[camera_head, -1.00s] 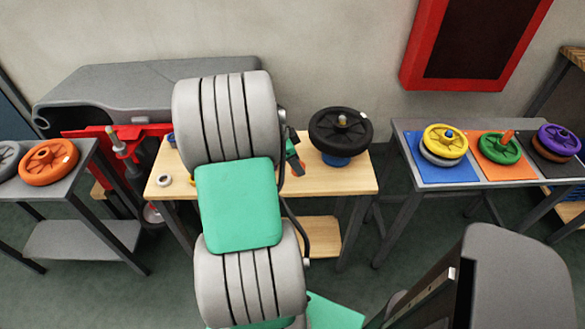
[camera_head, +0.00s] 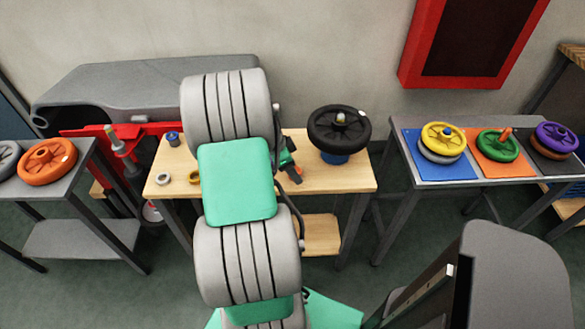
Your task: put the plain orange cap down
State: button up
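My gripper (camera_head: 294,172) shows only in part over the wooden table, just right of my arm, which hides most of it. A small orange piece (camera_head: 298,171) shows at its dark fingers. It may be the plain orange cap, but it is too small and too covered to be sure. I cannot see how far the fingers are apart. The wooden table (camera_head: 340,182) bears a white ring (camera_head: 162,179), a yellow ring (camera_head: 194,178) and a small blue-topped piece (camera_head: 172,139) on its left side.
A black wheel (camera_head: 340,130) on a blue base stands close right of my gripper. The right table holds yellow (camera_head: 437,139), green (camera_head: 497,147) and purple (camera_head: 556,137) wheels; an orange piece tops the green one. An orange wheel (camera_head: 47,162) lies on the left table.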

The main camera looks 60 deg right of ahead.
jog(key=shift+w+r, duration=0.15)
jog(key=shift+r, duration=0.35)
jog(key=v, duration=1.1)
jog(key=w+a+r+n+t, duration=0.2)
jog(key=w+a+n, duration=0.4)
jog(key=a, duration=0.2)
jog(key=w+a+r+n+t, duration=0.2)
jog(key=w+a+n, duration=0.3)
jog(key=a, duration=0.3)
jog(key=s+a+n+t+y, duration=0.1)
jog(key=a+n+t+y, duration=0.1)
jog(key=a+n, duration=1.4)
jog(key=a+y, duration=0.1)
jog(key=a, duration=0.7)
jog(key=shift+a+n, duration=0.3)
jog(key=shift+n, duration=0.1)
